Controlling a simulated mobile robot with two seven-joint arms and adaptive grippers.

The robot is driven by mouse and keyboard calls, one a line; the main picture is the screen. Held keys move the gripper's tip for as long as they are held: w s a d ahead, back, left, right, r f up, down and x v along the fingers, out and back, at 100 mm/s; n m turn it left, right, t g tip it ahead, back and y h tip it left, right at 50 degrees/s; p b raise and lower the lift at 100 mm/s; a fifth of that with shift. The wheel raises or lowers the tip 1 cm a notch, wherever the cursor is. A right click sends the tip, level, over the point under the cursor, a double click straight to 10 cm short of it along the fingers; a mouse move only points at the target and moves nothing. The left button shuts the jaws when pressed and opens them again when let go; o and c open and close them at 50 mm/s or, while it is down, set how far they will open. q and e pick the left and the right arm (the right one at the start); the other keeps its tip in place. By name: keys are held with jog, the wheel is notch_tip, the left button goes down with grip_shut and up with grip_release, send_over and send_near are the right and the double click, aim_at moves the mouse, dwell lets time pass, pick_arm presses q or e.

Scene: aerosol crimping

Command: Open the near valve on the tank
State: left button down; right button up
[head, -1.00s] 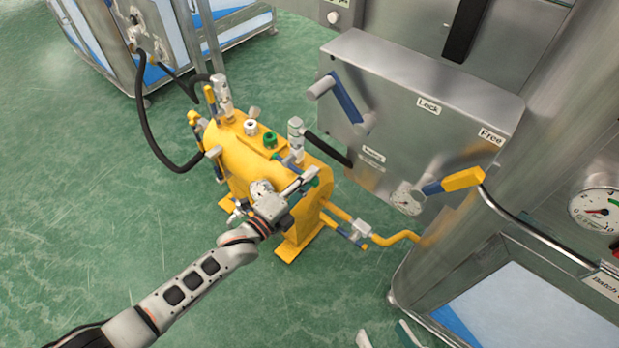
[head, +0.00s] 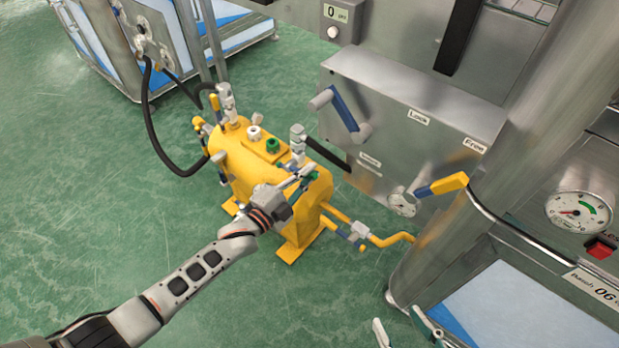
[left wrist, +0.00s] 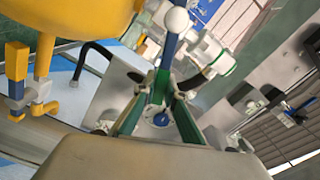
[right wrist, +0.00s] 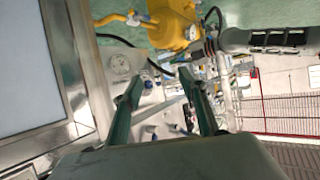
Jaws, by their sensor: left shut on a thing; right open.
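The yellow tank (head: 232,160) stands on the floor left of the steel cabinet. Its near valve (head: 298,140) is a grey fitting on top at the near end, with a black hose. My left gripper (head: 302,180) is at the tank's near end, just below this fitting. In the left wrist view its green fingers (left wrist: 160,105) are shut on a blue lever (left wrist: 168,52), and a white ball shows beyond them. The exact grip and the lever's joint are partly hidden. My right gripper (right wrist: 162,85) is open and empty; its fingertips show at the head view's bottom edge (head: 400,326).
The cabinet (head: 410,110) has a blue-handled lever (head: 344,108) and a yellow-tipped lever (head: 449,184). A steel column (head: 480,195) stands at right, with a gauge (head: 578,211) beyond it. Yellow piping (head: 390,240) runs low from the tank. Green floor at left is clear.

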pick_arm(q)
jog(key=shift+w+a+r+n, duration=0.15)
jog(key=shift+r+n, duration=0.45)
jog(key=shift+w+a+r+n+p, duration=0.1)
jog(key=shift+a+r+n+p, duration=0.1)
jog(key=shift+n+p, duration=0.3)
pick_arm(e)
jog(key=shift+s+d+f+g, duration=0.2)
jog(key=shift+s+f+g, duration=0.1)
jog(key=shift+s+f, duration=0.25)
jog(key=shift+f, duration=0.2)
pick_arm(q)
jog(key=c, duration=2.1)
grip_release()
jog(key=v, duration=1.2)
